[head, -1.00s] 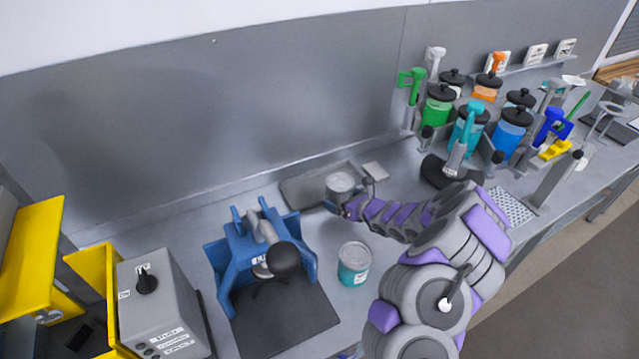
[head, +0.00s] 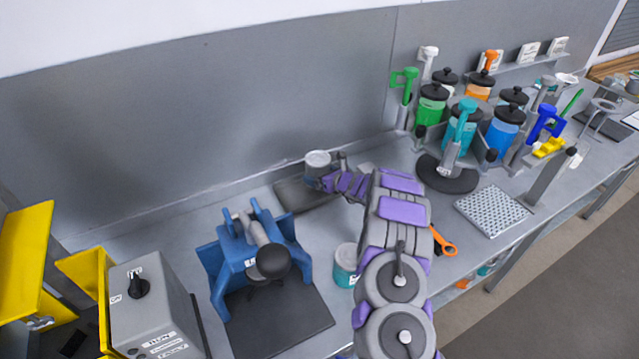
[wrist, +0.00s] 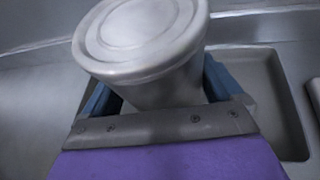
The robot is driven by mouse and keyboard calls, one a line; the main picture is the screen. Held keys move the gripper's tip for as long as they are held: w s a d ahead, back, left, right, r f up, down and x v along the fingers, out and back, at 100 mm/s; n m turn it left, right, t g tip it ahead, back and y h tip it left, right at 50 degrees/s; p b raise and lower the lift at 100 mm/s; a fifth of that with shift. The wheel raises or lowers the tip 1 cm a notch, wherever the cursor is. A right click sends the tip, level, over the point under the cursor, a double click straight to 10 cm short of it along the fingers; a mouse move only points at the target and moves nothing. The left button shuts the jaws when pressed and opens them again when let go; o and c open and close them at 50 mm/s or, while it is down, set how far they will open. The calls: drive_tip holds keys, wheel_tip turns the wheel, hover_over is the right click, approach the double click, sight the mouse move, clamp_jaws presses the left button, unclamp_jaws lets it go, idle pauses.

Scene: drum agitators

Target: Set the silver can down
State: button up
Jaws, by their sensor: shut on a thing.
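The silver can (head: 318,163) is held in my gripper (head: 327,182) above the grey tray near the back wall. In the wrist view the can (wrist: 140,45) shows its round lid and upper side, and my gripper (wrist: 160,100) is closed around it. The can looks near upright in the head view. The shallow grey tray (head: 290,195) lies under and beside it, and its recess (wrist: 262,90) shows right of the can in the wrist view. The can's base is hidden, so I cannot tell whether it touches anything.
A teal-labelled can (head: 345,264) stands on the bench, partly behind my arm. A blue clamp fixture (head: 238,255) is to its left. A grey control box (head: 150,305) and yellow frame (head: 85,265) are at far left. Lidded colour jars (head: 462,138) stand at right, with an orange wrench (head: 443,240) nearer.

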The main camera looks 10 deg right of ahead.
wheel_tip(320, 180, down, 4)
drive_tip(key=shift+r, duration=0.15)
drive_tip(key=shift+a+r, duration=0.1)
drive_tip(key=o, duration=1.1)
drive_tip(key=shift+s+d+r, duration=0.1)
drive_tip(key=shift+s+d, duration=0.2)
drive_tip(key=v, duration=1.1)
drive_tip(key=shift+s, duration=0.1)
drive_tip(key=shift+s, duration=0.1)
